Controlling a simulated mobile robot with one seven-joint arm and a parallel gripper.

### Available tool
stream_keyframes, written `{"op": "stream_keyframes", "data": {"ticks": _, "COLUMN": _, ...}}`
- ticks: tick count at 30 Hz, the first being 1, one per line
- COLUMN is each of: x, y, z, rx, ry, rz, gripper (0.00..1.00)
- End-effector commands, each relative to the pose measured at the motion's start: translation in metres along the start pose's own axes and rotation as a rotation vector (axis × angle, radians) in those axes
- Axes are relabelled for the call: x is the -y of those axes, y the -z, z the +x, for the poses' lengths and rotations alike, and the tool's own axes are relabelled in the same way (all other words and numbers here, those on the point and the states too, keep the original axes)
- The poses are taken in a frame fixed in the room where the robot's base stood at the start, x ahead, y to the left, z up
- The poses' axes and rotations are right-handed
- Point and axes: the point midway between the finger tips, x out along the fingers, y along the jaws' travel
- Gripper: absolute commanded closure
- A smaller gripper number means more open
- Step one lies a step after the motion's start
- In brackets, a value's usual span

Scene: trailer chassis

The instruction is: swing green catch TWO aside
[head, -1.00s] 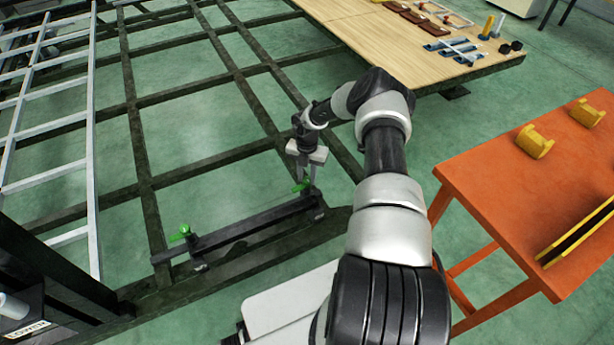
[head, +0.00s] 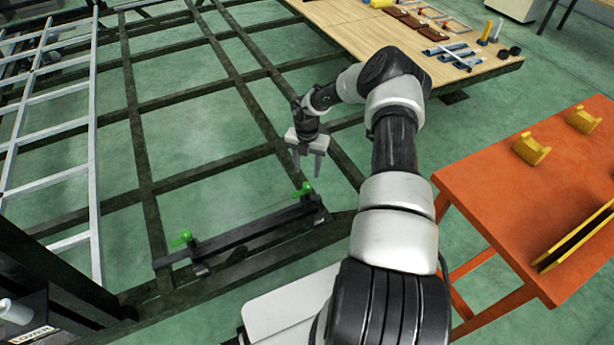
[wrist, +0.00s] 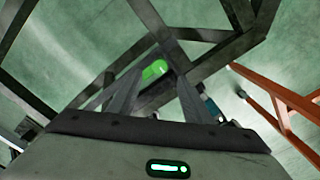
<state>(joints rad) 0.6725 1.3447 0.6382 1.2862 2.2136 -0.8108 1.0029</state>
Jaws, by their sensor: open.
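Two green catches stand at the ends of a dark bar (head: 250,225) on the chassis frame. One is the left catch (head: 182,238), the other the right catch (head: 302,190). No number shows on either, so I cannot tell which is TWO. My gripper (head: 307,168) is open and empty, pointing down, just above and behind the right catch, apart from it in the head view. In the wrist view a green catch (wrist: 154,70) shows between the two fingers; its lower part is hidden by my gripper.
Dark chassis beams (head: 140,150) form an open grid over the green floor. An orange table (head: 490,185) with yellow parts stands at the right. A wooden deck (head: 375,45) with tools lies at the back. A pale ladder-like rack (head: 92,190) is at the left.

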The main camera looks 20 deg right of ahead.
Motion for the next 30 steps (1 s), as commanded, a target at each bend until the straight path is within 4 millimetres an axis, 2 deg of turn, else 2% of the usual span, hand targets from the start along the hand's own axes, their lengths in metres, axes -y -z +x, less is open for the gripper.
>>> {"op": "stream_keyframes", "data": {"ticks": 1, "x": 0.0, "y": -0.001, "z": -0.018, "rx": 0.003, "ry": 0.0, "rz": 0.0, "gripper": 0.55}}
{"op": "stream_keyframes", "data": {"ticks": 6, "x": 0.001, "y": -0.001, "z": -0.056, "rx": 0.002, "ry": 0.001, "rz": 0.0, "gripper": 0.55}}
{"op": "stream_keyframes", "data": {"ticks": 12, "x": 0.0, "y": 0.0, "z": -0.086, "rx": 0.0, "ry": 0.001, "rz": -0.001, "gripper": 0.55}}
{"op": "stream_keyframes", "data": {"ticks": 18, "x": 0.0, "y": 0.0, "z": -0.096, "rx": -0.001, "ry": 0.001, "rz": 0.0, "gripper": 0.55}}
{"op": "stream_keyframes", "data": {"ticks": 30, "x": 0.0, "y": 0.0, "z": -0.096, "rx": -0.001, "ry": 0.001, "rz": 0.0, "gripper": 0.55}}
